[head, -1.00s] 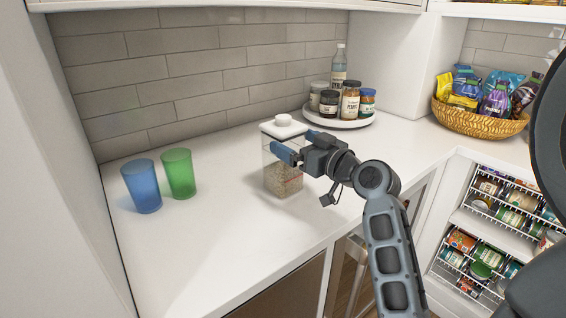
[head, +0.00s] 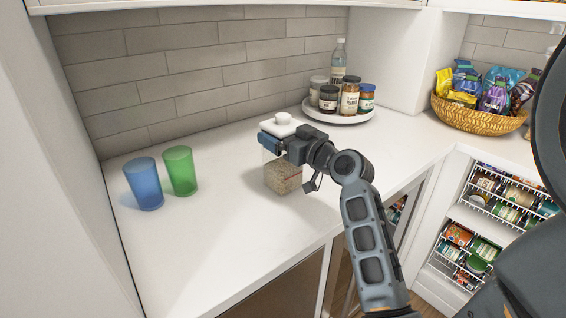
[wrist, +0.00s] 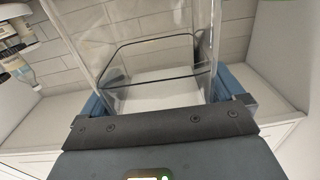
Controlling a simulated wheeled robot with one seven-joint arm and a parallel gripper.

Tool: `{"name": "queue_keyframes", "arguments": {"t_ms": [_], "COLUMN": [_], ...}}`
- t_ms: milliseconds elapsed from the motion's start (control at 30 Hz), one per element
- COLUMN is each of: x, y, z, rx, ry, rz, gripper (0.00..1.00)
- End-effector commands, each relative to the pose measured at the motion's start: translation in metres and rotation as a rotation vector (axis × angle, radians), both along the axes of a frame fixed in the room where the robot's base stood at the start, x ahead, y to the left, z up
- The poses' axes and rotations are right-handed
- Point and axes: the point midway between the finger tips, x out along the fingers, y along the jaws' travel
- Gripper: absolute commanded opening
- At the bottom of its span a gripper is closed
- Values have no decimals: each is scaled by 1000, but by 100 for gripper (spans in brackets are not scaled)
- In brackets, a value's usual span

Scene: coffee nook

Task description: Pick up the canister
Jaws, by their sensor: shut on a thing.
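The canister (head: 283,177) is a clear, square-sided container with a white knobbed lid and a grainy beige filling in its lower part. It stands upright on the white counter in the head view, or very close above it; I cannot tell which. My gripper (head: 270,143) is shut on its upper part, just below the lid, and hides part of that side. In the wrist view the clear canister walls (wrist: 150,65) rise between my two blue fingers, one at each side. The lid is out of the wrist view.
A blue cup (head: 144,184) and a green cup (head: 181,171) stand to the left on the counter (head: 215,225). A round white tray (head: 338,118) with several jars and a bottle is at the back. A woven basket (head: 478,118) of snack bags is at right. The front counter is clear.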

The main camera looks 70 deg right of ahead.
Motion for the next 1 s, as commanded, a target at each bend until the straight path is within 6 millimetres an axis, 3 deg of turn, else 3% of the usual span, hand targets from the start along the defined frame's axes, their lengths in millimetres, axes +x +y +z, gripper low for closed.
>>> {"name": "queue_keyframes", "arguments": {"t_ms": [67, 600, 1000], "x": [0, 0, 0], "y": [0, 0, 0], "z": [0, 0, 9], "rx": [0, 1, -4], "ry": [0, 0, -3], "rz": [0, 0, 0], "gripper": [61, 10, 10]}}
